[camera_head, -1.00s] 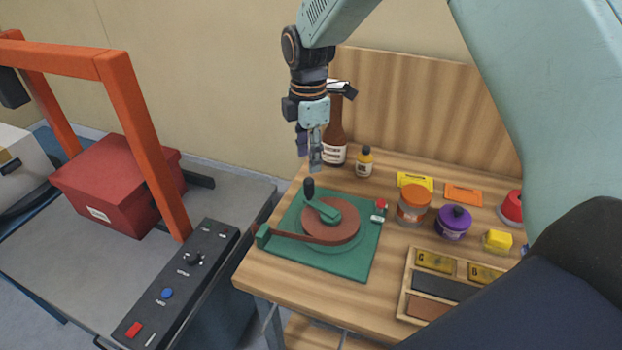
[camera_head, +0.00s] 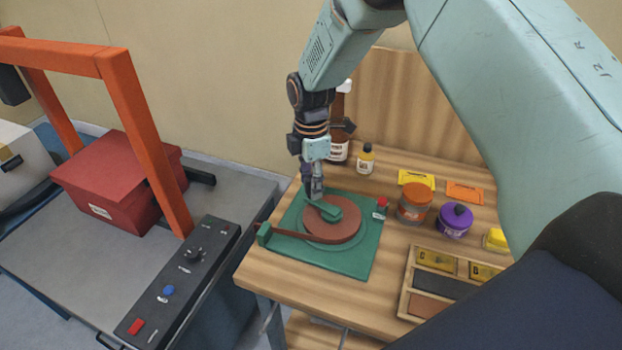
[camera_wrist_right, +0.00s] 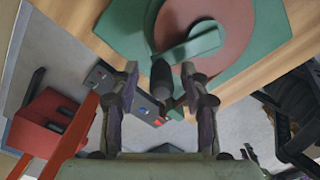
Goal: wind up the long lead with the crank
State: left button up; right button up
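The winder is a green base plate (camera_head: 349,262) on the wooden table, with a round brown coil (camera_head: 342,230) on it. A brown lead (camera_head: 290,233) runs from the coil to a green block (camera_head: 263,233) at the plate's left corner. The green crank arm (camera_head: 324,211) lies over the coil. Its dark upright knob (camera_wrist_right: 161,78) shows in the right wrist view between the two fingers. My right gripper (camera_head: 315,193) points down over the knob, and in the wrist view (camera_wrist_right: 160,92) its fingers stand apart on either side of it. My left gripper is not seen.
Bottles (camera_head: 365,159) stand behind the winder. An orange-lidded jar (camera_head: 415,203), a purple jar (camera_head: 454,222) and a divided wooden tray (camera_head: 405,297) lie to its right. At left are an orange frame (camera_head: 143,130), a red box (camera_head: 115,180) and a control panel (camera_head: 180,278).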

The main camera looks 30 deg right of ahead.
jog(key=shift+s+a+r, duration=0.15)
jog(key=shift+a, duration=0.05)
jog(key=c, duration=0.6)
jog(key=shift+d, duration=0.1)
grip_shut()
